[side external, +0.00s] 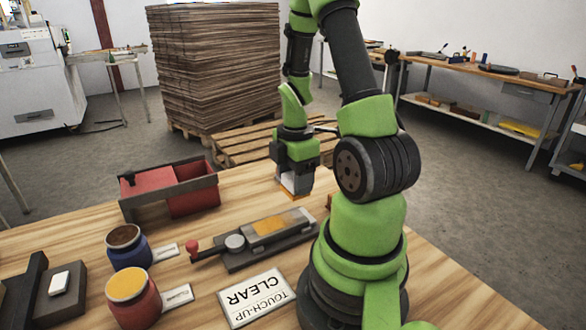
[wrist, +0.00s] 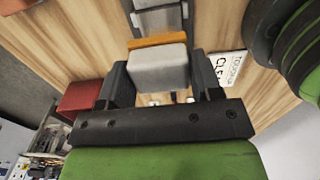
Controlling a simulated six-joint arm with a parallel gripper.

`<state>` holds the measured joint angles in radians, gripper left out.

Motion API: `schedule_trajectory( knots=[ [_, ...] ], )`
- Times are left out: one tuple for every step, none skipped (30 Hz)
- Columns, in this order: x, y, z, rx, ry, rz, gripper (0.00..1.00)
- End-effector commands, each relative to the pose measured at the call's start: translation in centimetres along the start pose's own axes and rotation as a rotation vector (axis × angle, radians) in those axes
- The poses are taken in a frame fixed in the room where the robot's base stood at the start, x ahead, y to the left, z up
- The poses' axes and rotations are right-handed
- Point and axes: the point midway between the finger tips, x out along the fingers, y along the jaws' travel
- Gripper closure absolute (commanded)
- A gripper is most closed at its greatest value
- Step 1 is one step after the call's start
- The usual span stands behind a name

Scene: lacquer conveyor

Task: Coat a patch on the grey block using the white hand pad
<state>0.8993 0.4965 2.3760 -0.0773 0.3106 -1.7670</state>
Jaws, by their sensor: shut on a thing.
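My gripper (side external: 296,172) is shut on a pale, whitish pad with an orange lower layer (side external: 295,186), which I take for the white hand pad. In the wrist view my gripper (wrist: 162,82) has its dark fingers on both sides of this pad (wrist: 158,66), with the orange edge on the far side. The pad's underside is hidden. A long grey fixture (side external: 240,262) with a yellow-orange patch, a pale disc and a red knob lies on the table in front. A dark grey block (side external: 72,306) with a small white piece on it stands at lower left. I cannot tell which is the grey block.
A red bin (side external: 195,198) stands at left. A blue pot (side external: 130,256) and a red pot (side external: 134,308) stand at front left, near small labels. A "TOUCH-UP CLEAR" sign (side external: 255,297) lies in front. Bare wood shows around these.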

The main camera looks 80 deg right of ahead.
Motion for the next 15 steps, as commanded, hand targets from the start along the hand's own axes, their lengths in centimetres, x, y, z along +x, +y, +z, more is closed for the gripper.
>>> schedule_trajectory(
  knots=[
    [0.5, -0.1, 0.0, 0.001, 0.001, -0.005, 0.60],
    [0.8, -0.1, 0.0, 0.000, 0.000, -0.004, 0.60],
    [1.2, -0.1, 0.0, 0.001, 0.000, -0.005, 0.60],
    [1.4, -0.1, 0.0, 0.000, 0.000, -0.004, 0.60],
    [1.7, -0.1, 0.0, 0.001, 0.000, -0.005, 0.60],
    [2.1, -0.1, 0.0, 0.000, 0.000, -0.004, 0.60],
    [2.3, -0.1, 0.0, 0.001, 0.000, -0.005, 0.60],
    [2.6, -0.1, 0.0, 0.001, 0.000, -0.004, 0.60],
    [3.0, -0.1, 0.0, 0.002, 0.000, -0.004, 0.60],
    [3.2, -0.1, 0.0, 0.002, 0.000, -0.004, 0.60],
    [3.5, -0.1, 0.0, 0.001, -0.001, -0.004, 0.60],
    [3.9, -0.1, 0.0, 0.001, -0.002, -0.004, 0.60],
    [4.1, -0.1, 0.0, 0.002, -0.002, -0.005, 0.60],
    [4.4, -0.1, 0.0, 0.000, -0.002, -0.004, 0.60],
    [4.8, -0.1, 0.0, 0.001, -0.002, -0.005, 0.60]
  ],
)
